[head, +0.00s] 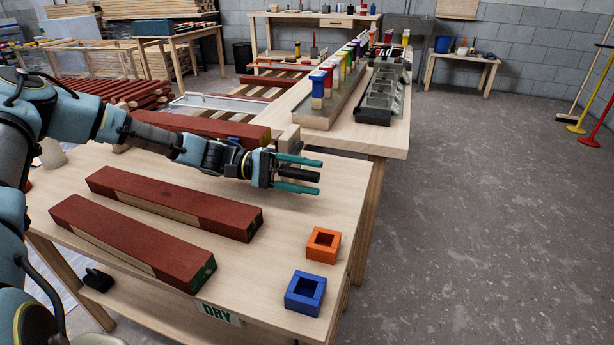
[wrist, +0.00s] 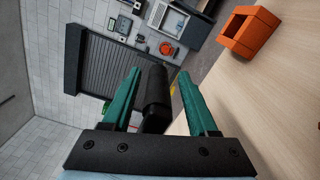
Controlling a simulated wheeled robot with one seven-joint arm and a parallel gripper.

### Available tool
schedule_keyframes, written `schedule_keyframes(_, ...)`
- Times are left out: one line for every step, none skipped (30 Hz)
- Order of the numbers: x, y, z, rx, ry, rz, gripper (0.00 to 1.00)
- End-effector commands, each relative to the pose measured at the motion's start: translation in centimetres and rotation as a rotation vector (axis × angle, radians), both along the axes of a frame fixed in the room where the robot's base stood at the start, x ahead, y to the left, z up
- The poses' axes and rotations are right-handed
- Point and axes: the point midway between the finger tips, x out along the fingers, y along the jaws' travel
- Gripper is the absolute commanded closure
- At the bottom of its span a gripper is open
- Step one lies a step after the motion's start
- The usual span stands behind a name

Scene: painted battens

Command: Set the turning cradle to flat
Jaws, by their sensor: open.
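My gripper (head: 318,176) is open above the far right part of the near table, with its green fingers pointing right. In the wrist view, a black cylinder (wrist: 156,95) shows between the spread fingers; I cannot tell whether it belongs to my gripper. I cannot clearly make out the turning cradle or its setting. A pale wooden block (head: 288,136) just behind my gripper could be part of it, partly hidden by my arm. A red batten (head: 225,127) lies behind my arm. Two red-painted battens with bare middles, one farther (head: 175,203) and one nearer (head: 130,240), lie on the table.
An orange square holder (head: 323,245) and a blue one (head: 305,293) stand at the table's right edge, near a DRY label (head: 217,313). The orange one shows in the wrist view (wrist: 250,34). Brushes and a dark tray (head: 380,100) are on the bench behind.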

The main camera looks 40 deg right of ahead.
Motion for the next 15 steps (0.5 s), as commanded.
schedule_keyframes(0.0,0.0,0.0,0.0,0.0,0.0,0.41)
schedule_keyframes(0.0,0.0,0.0,-0.001,0.0,-0.001,0.41)
schedule_keyframes(0.1,0.1,0.0,-0.001,-0.001,0.0,0.41)
schedule_keyframes(0.2,0.2,0.0,-0.001,-0.001,0.0,0.41)
schedule_keyframes(0.4,0.3,0.0,-0.002,-0.001,0.0,0.41)
schedule_keyframes(0.8,0.5,0.0,-0.002,-0.001,0.0,0.41)
schedule_keyframes(1.1,0.6,-0.1,-0.001,-0.002,0.002,0.41)
schedule_keyframes(1.5,0.9,-0.1,-0.001,-0.003,0.003,0.41)
schedule_keyframes(2.1,1.3,-0.1,-0.001,-0.002,0.003,0.41)
schedule_keyframes(2.6,1.6,-0.2,-0.001,-0.002,0.004,0.41)
schedule_keyframes(3.1,1.9,-0.2,-0.001,-0.002,0.004,0.41)
schedule_keyframes(3.8,2.3,-0.2,-0.001,-0.002,0.004,0.41)
schedule_keyframes(4.4,2.7,-0.2,-0.001,-0.002,0.004,0.41)
schedule_keyframes(4.9,3.1,-0.2,0.0,-0.003,0.004,0.41)
schedule_keyframes(5.5,3.5,-0.2,0.0,-0.002,0.003,0.41)
